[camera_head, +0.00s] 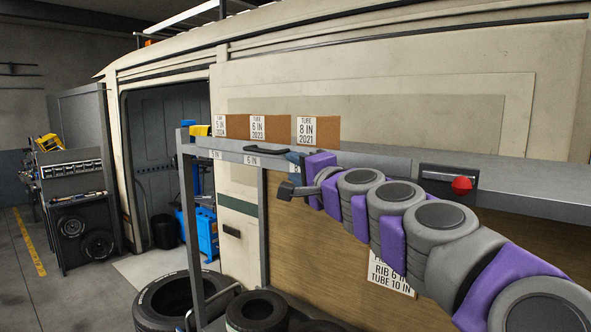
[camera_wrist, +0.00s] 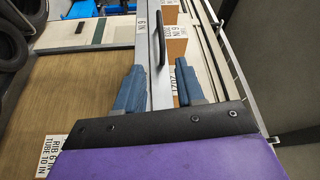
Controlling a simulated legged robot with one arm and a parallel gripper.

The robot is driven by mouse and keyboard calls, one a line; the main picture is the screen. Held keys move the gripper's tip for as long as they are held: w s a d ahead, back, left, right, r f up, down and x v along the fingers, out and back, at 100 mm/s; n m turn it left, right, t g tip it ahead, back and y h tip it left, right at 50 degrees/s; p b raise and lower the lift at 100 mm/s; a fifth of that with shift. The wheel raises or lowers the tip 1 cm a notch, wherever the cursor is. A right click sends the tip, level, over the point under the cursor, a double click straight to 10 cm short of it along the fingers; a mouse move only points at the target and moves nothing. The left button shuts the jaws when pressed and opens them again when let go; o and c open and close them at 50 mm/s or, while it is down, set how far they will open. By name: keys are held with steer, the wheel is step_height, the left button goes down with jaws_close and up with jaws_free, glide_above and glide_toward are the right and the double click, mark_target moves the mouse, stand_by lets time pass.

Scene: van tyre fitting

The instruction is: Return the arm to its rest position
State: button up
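My arm (camera_head: 437,214) reaches from the lower right toward the middle of the head view, stretched out in front of the shelf. My gripper (camera_head: 292,156) is at the shelf's front edge, just right of a black handle. In the wrist view its two blue fingers (camera_wrist: 160,68) stand apart, with no object held between them. The grey shelf edge and the black handle (camera_wrist: 163,38) show beyond and between the fingers. Whether a finger touches the shelf cannot be told.
The grey shelf (camera_head: 380,160) carries cardboard tube boxes (camera_head: 271,127) with size labels. A red knob (camera_head: 462,185) sits on a dark bracket at right. Tyres (camera_head: 256,312) stand below. A labelled wooden panel (camera_head: 340,235) is under the shelf. Open floor lies at left.

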steer(key=s+a+f+n+g+b, duration=0.25)
steer(key=s+f, duration=0.35)
steer(key=f, duration=0.3)
steer(key=s+a+f+n+g+h+b, duration=0.15)
steer(key=s+f+n+g, duration=0.25)
steer(key=s+f, duration=0.45)
steer(key=s+a+f+n+g+b, duration=0.1)
steer(key=s+f+n+g+b, duration=0.3)
steer(key=f, duration=0.7)
steer(key=s+d+f+g+h+b, duration=0.2)
steer(key=s+d+f+g+h, duration=0.1)
steer(key=s+d+f, duration=0.6)
steer(key=s+d+f+g+h+b, duration=0.3)
steer(key=s+d+f, duration=0.6)
steer(key=s+f, duration=0.8)
steer(key=shift+s+d+f+g+h, duration=0.15)
steer(key=shift+s+d+g+h, duration=0.25)
steer(key=shift+s+g+h, duration=0.5)
